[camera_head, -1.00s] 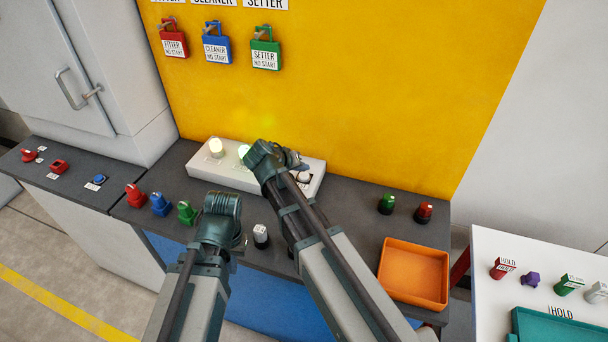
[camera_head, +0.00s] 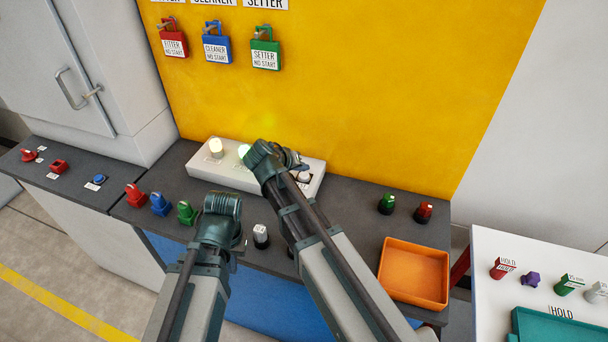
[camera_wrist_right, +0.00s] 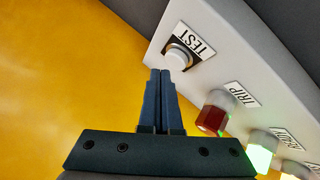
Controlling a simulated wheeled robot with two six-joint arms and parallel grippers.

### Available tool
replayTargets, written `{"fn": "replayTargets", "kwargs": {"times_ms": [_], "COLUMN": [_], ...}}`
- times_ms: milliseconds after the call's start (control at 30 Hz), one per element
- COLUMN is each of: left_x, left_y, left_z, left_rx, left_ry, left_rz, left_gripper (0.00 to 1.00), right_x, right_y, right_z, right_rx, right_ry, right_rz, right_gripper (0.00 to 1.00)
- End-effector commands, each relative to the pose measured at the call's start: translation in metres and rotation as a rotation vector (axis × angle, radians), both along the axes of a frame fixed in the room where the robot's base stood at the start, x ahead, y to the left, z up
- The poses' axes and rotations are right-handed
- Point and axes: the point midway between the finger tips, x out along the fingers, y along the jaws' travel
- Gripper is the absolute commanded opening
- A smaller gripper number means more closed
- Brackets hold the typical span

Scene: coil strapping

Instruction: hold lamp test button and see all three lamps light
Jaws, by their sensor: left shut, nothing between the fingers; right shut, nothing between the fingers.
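The white lamp box (camera_head: 318,180) stands at the back of the bench. In the head view its pale yellow lamp (camera_head: 216,147) and green lamp (camera_head: 244,151) glow; my right arm hides the red one. In the right wrist view the red TRIP lamp (camera_wrist_right: 213,115) looks dark red with no clear glow, and the green lamp (camera_wrist_right: 261,156) is bright. My right gripper (camera_wrist_right: 161,73) is shut and empty, its tips at the white TEST button (camera_wrist_right: 178,59); I cannot tell how far it is pressed. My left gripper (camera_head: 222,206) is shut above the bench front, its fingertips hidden.
Red, blue and green knobs (camera_head: 160,204) stand on the bench at left, and a white-topped switch (camera_head: 261,235) near the front. Green and red buttons (camera_head: 387,203) and an orange tray (camera_head: 413,272) are at right. Padlocks (camera_head: 216,48) hang on the yellow panel.

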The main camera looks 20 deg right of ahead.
Motion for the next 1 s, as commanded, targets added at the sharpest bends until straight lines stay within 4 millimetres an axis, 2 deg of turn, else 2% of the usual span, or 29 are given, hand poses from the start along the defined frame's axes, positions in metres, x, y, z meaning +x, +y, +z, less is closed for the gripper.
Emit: {"fn": "replayTargets", "kwargs": {"times_ms": [200,1000], "left_x": [0.000,0.000], "left_y": [0.000,0.000], "left_z": [-0.008,-0.012], "left_rx": [0.000,0.000], "left_ry": [0.000,0.000], "left_rz": [0.000,0.000], "left_gripper": [0.00,0.00], "right_x": [0.000,0.000], "right_y": [0.000,0.000], "right_z": [-0.008,-0.012], "right_rx": [0.000,0.000], "right_ry": [0.000,0.000], "right_rz": [0.000,0.000], "right_gripper": [0.00,0.00]}}
